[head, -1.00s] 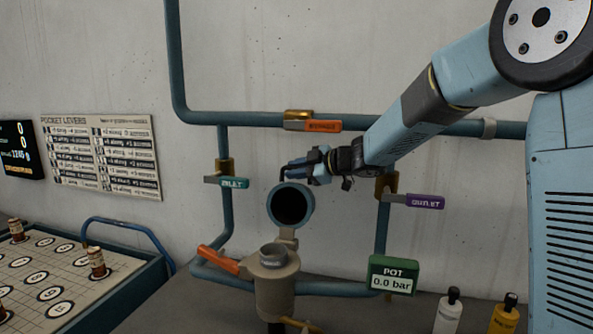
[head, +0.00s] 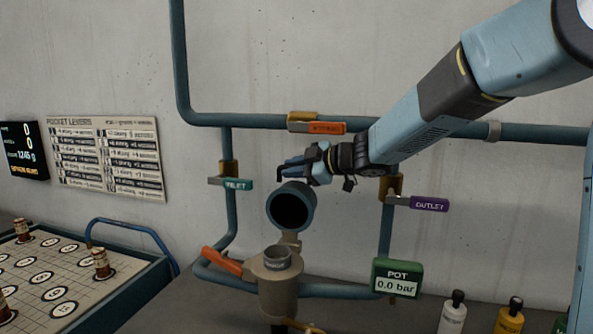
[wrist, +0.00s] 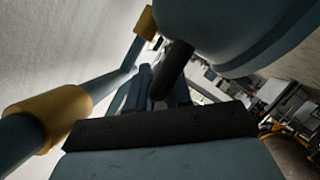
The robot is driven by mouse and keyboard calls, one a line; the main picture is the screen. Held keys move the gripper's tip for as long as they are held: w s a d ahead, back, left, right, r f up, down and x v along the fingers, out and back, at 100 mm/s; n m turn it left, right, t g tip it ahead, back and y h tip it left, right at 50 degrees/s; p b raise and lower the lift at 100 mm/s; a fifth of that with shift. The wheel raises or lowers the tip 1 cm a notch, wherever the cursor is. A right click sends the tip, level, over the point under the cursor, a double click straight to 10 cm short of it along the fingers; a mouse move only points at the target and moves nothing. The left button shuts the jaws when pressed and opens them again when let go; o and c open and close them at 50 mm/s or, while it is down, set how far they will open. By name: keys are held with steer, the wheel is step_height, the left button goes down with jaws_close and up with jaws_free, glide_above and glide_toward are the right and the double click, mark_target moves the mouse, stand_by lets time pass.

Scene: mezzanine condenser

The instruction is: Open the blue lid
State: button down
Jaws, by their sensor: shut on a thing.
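The blue lid (head: 271,208) stands swung up above the pot (head: 279,297) in the head view, its dark hollow underside facing the camera. The pot's round metal mouth (head: 277,260) is uncovered below it. A hinge arm (head: 290,240) joins lid and pot. My gripper (head: 295,165) is at the lid's top edge, shut on its dark handle (head: 279,176). In the wrist view the lid (wrist: 235,35) fills the upper right, and the dark handle (wrist: 170,72) lies between my fingers (wrist: 162,88). The exact finger contact is partly hidden.
Teal pipes (head: 255,119) run along the wall behind, with the inlet lever (head: 235,184), an orange lever (head: 328,128) and the purple outlet lever (head: 430,204). The POT gauge (head: 397,278) reads 0.0 bar. Bottles (head: 453,315) stand front right; a tray (head: 110,296) is left.

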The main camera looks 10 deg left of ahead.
steer(key=shift+s+d+f, duration=0.1)
steer(key=shift+s+f, duration=0.1)
steer(key=shift+f, duration=0.1)
steer(key=c, duration=1.1)
jaws_free()
steer(key=shift+r, duration=0.15)
steer(key=v, duration=1.3)
steer(key=shift+s+d, duration=0.1)
steer(key=shift+d, duration=0.25)
